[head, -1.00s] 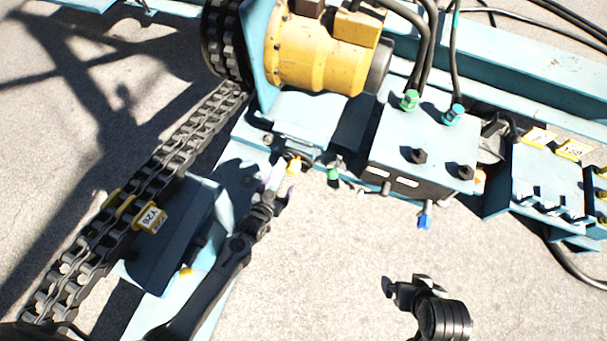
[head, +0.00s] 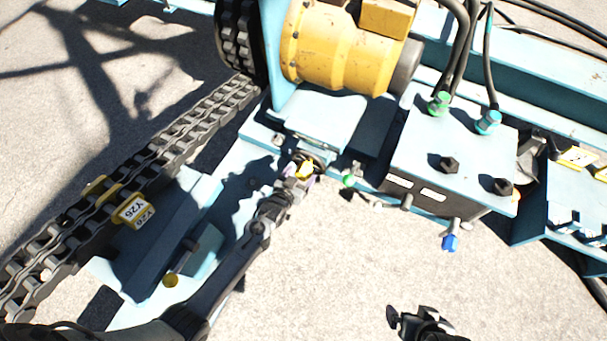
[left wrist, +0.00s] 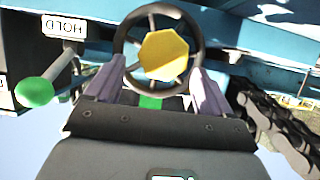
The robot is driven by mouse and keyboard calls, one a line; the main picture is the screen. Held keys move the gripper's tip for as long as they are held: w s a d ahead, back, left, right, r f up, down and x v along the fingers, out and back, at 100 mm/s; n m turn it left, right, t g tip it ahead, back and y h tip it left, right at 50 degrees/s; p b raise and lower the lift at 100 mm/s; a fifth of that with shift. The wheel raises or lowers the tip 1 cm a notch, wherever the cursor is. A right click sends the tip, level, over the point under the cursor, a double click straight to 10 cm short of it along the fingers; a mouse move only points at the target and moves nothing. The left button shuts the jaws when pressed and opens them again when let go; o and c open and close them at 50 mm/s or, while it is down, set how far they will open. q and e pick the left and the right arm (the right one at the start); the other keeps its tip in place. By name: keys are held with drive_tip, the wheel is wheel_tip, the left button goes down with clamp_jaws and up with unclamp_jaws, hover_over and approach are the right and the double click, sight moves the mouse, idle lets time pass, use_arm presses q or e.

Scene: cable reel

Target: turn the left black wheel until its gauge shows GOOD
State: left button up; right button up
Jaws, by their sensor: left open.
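A black spoked wheel with a yellow hub (left wrist: 164,55) fills the top middle of the left wrist view. In the head view its yellow hub (head: 305,170) shows just below the blue frame under the yellow motor. My left gripper (left wrist: 156,84) is open, with one purple-grey finger on each side of the wheel's lower part. I cannot tell whether the fingers touch the rim. In the head view the left gripper (head: 298,176) is at the wheel. My right gripper (head: 408,318) is at the bottom edge, away from the wheel; its jaw state is unclear. No gauge face is readable.
A green-knobbed lever (left wrist: 36,92) by a HOLD label (left wrist: 65,27) stands left of the wheel in the left wrist view. A heavy chain (head: 150,165) runs at the left. A blue valve box (head: 450,145) with hoses stands right.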

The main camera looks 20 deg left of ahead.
sight(305, 169)
use_arm(q)
drive_tip(key=shift+b+x, duration=0.8)
drive_tip(key=shift+x, duration=0.75)
use_arm(e)
wheel_tip(305, 169, down, 2)
drive_tip(key=shift+f, duration=0.2)
